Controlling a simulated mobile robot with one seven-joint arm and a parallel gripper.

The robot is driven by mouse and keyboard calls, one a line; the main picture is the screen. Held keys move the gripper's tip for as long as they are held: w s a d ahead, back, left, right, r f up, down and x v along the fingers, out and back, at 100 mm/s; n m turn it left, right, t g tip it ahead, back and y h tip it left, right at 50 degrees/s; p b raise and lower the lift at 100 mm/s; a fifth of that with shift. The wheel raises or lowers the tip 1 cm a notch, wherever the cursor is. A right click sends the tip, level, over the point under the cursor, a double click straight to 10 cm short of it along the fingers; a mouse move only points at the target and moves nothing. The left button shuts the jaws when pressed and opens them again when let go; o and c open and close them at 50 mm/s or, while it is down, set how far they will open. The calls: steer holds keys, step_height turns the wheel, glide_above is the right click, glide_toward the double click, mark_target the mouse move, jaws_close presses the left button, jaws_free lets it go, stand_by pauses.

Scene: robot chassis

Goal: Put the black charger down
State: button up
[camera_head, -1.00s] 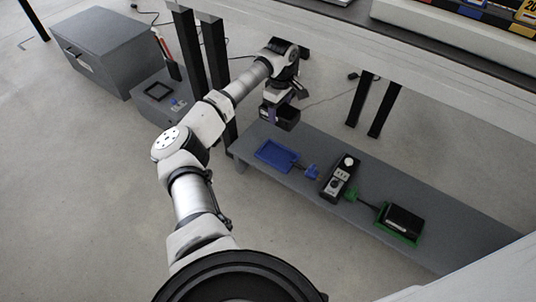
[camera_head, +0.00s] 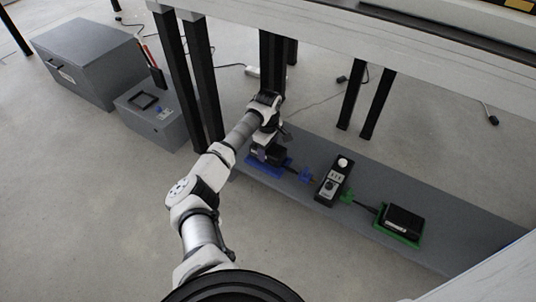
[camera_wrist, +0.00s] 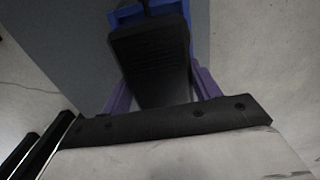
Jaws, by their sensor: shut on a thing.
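The black charger (camera_wrist: 150,60) is a dark block with a ribbed face, held between the purple fingers of my gripper (camera_wrist: 155,90). In the head view the charger (camera_head: 272,154) is low over the blue tray (camera_head: 284,167) at the left end of the grey shelf (camera_head: 330,236). In the wrist view part of the blue tray (camera_wrist: 205,22) shows behind the charger. I cannot tell whether the charger touches the tray floor. My gripper (camera_head: 265,148) is shut on it, and its fingers are partly hidden in the head view.
A blue connector (camera_head: 305,175) lies right of the tray. A black device with a round knob (camera_head: 331,184) stands mid-shelf. A green connector (camera_head: 347,197) and another black block (camera_head: 401,219) in a green tray (camera_head: 398,238) are further right. Black table legs (camera_head: 205,85) stand behind my arm.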

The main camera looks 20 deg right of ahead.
steer(key=shift+f, duration=1.2)
steer(key=shift+f, duration=0.15)
steer(key=o, duration=1.3)
steer(key=shift+c, duration=0.2)
step_height(320, 180, up, 12)
steer(key=p, duration=0.3)
steer(key=shift+p, duration=0.3)
